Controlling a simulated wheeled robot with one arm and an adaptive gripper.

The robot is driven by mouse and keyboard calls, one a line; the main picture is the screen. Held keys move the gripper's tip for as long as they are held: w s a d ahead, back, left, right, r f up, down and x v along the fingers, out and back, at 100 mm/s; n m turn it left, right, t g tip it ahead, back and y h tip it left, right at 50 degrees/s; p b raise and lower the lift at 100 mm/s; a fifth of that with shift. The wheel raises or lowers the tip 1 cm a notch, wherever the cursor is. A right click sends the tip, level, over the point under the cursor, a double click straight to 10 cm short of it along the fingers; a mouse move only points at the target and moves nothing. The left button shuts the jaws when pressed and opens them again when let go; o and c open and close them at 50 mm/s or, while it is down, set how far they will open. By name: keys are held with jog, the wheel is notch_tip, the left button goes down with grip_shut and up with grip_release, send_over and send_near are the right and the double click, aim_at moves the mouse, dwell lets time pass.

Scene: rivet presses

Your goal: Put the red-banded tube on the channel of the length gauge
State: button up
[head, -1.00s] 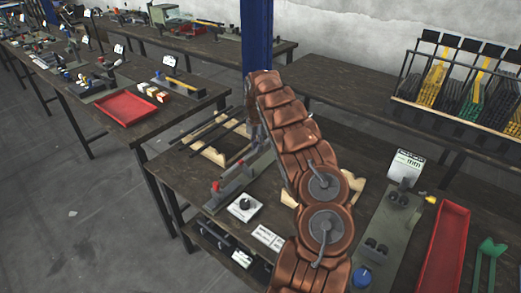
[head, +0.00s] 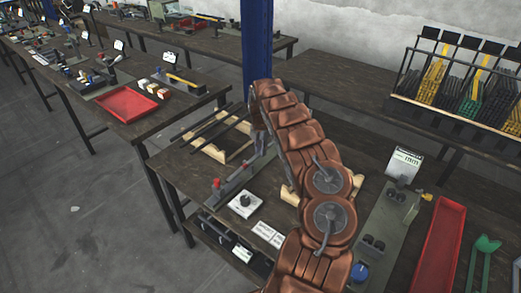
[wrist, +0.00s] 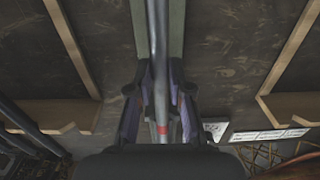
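The length gauge (head: 238,181) is a long grey-green strip with a red knob, on the near bench left of my arm. In the wrist view its flat strip (wrist: 178,28) runs up the middle, beneath the tube. The red-banded tube (wrist: 158,40) is grey and runs lengthwise between my fingers, lined up over the strip; a red mark shows near its lower end. My gripper (wrist: 160,88) has a finger on each side of the tube and appears closed on it. Whether the tube touches the channel cannot be told. In the head view my arm mostly hides the gripper and tube.
Wooden racks (head: 207,150) with dark rods stand at the bench's back left. A white block with a black knob (head: 244,204) and white cards (head: 266,234) lie in front of the gauge. A grey-green fixture (head: 383,222) and a red tray (head: 439,246) are at right.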

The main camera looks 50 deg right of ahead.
jog(key=o, duration=0.5)
jog(key=shift+c, duration=0.2)
jog(key=shift+r, duration=0.15)
notch_tip(320, 180, up, 12)
jog(key=b, duration=0.4)
jog(key=shift+a, duration=0.1)
